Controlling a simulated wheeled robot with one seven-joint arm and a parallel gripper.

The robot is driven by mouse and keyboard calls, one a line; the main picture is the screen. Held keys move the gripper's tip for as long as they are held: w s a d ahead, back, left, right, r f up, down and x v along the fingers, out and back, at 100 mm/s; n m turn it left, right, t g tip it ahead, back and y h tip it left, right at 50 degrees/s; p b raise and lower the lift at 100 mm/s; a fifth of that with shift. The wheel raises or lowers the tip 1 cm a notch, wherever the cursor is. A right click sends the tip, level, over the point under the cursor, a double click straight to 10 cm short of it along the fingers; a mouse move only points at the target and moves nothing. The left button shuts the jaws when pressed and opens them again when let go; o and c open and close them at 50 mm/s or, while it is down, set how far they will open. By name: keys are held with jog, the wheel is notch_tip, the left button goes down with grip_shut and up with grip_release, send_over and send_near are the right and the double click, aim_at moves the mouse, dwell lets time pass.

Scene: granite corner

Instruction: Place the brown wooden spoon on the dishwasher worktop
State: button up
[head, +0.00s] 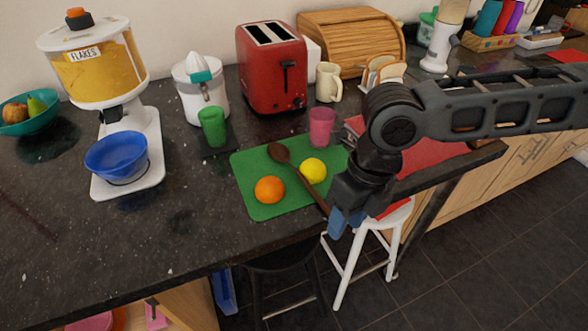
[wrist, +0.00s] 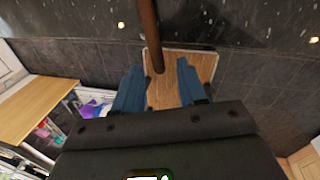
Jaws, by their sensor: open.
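The brown wooden spoon (head: 302,182) lies across the green cutting board (head: 240,178), its bowl toward the back and its handle running toward the counter's front edge. In the wrist view the spoon handle (wrist: 149,30) comes in from the top and its end reaches past the granite edge. My gripper (head: 342,222) is at the handle's end, near the front edge. In the wrist view my gripper (wrist: 160,66) is open, with the handle end between its two blue fingertips and visible gaps beside it. I cannot tell which surface is the dishwasher worktop.
An orange (head: 269,190) and a lemon (head: 313,171) flank the spoon. A pink cup (head: 321,127) and red toaster (head: 272,68) stand behind. A white stool (head: 372,224) stands below my gripper. A wooden surface (wrist: 42,92) with racks beneath shows at left in the wrist view.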

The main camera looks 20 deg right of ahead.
jog(key=shift+f, duration=0.2)
dwell(0.4)
grip_shut()
